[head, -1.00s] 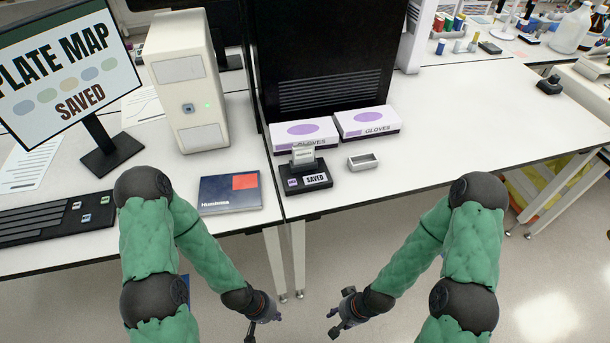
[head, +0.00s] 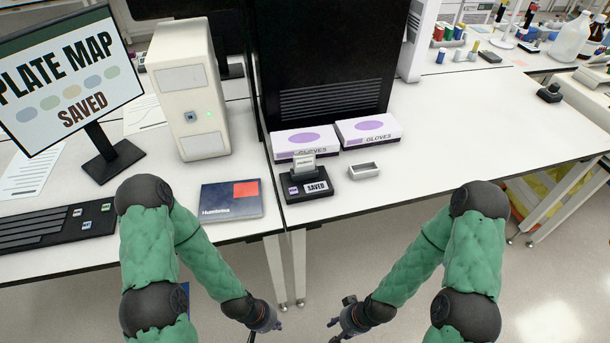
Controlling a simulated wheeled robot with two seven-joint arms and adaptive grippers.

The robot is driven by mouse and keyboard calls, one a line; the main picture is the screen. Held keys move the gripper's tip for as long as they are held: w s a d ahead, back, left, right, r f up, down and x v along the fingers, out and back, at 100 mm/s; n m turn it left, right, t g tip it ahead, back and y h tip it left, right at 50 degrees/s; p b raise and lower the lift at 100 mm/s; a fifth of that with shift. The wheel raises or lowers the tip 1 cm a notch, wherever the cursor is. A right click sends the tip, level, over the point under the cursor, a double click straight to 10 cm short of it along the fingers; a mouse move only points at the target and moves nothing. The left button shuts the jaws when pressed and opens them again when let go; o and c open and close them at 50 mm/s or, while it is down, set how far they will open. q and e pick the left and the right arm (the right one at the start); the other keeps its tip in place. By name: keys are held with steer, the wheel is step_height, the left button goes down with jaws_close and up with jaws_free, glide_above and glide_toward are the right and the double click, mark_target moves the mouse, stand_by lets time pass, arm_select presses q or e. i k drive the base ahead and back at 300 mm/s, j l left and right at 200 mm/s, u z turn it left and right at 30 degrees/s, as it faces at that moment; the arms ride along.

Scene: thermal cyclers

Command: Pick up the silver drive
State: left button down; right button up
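My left gripper (head: 268,325) and my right gripper (head: 342,326) hang low in front of the table, apart from the dock and the drive. Both are partly cut off or small at the bottom of the head view, so their finger opening is unclear. No held thing is visible in either.
A small open silver holder (head: 364,171) sits right of the dock. Two glove boxes (head: 305,140) (head: 368,131) stand behind, before a black cabinet (head: 325,60). A dark blue book (head: 231,201) lies left.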

mark_target(304, 162)
steer(key=i+l+u, duration=0.1)
steer(key=l, duration=0.3)
steer(key=i+l+u, duration=0.15)
steer(key=l, duration=0.2)
steer(key=i+l+u, duration=0.1)
steer(key=l, duration=0.3)
steer(key=i, duration=0.05)
